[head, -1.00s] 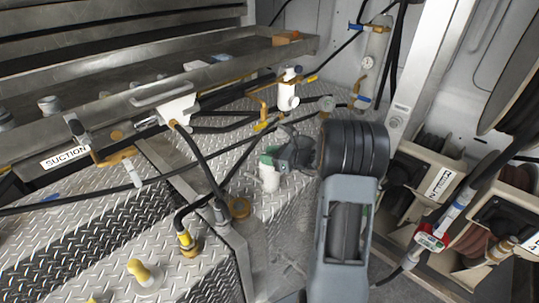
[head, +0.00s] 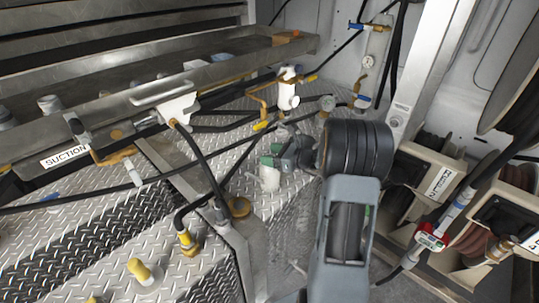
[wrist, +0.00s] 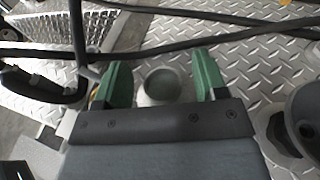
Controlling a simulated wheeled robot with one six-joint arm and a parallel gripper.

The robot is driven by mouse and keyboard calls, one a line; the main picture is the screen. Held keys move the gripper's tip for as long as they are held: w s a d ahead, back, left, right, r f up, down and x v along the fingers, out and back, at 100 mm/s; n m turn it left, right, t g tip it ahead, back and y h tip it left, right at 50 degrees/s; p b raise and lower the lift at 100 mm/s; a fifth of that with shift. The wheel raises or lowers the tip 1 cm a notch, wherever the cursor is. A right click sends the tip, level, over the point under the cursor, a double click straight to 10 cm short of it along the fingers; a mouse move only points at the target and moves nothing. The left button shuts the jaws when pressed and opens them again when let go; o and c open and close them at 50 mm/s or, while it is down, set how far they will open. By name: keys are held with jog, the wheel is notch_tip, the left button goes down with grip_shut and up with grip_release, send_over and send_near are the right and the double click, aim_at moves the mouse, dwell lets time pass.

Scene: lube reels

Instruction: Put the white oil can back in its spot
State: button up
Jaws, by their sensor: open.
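The white oil can (head: 270,179) stands on the diamond-plate deck, right of the corner post, in the head view. In the wrist view the can (wrist: 165,84) shows from above as a pale round shape with a grey-green top. My gripper (head: 272,155) is at the can's upper part. Its two green fingers are apart, one on each side of the can, in the wrist view (wrist: 163,75). A gap shows between the can and the right finger; I cannot tell whether the left finger touches it. The can's lower part is hidden in the wrist view by my gripper body.
Black hoses (head: 205,165) cross the deck left of the can. A white fitting (head: 288,95) and brass pipes stand behind it. A metal tray (head: 160,92) spans the upper left. Hose reels (head: 425,172) stand at the right. Bare diamond plate (head: 285,205) lies around the can.

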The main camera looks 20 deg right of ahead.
jog(key=b+v, duration=0.1)
jog(key=v, duration=0.9)
jog(key=s+a+n+g+h, duration=0.1)
jog(key=s+a+n+g, duration=0.3)
jog(key=a+n, duration=0.25)
jog(key=s+a+n+g+h, duration=0.1)
jog(key=s+a+n+g, duration=0.3)
jog(key=a+n, duration=0.3)
jog(key=s+a+r+n+h, duration=0.1)
jog(key=s+a+n+h, duration=0.3)
jog(key=s+n+h, duration=0.4)
jog(key=n, duration=0.6)
jog(key=shift+s+a+n, duration=0.15)
jog(key=shift+s+n, duration=0.15)
jog(key=shift+n, duration=0.05)
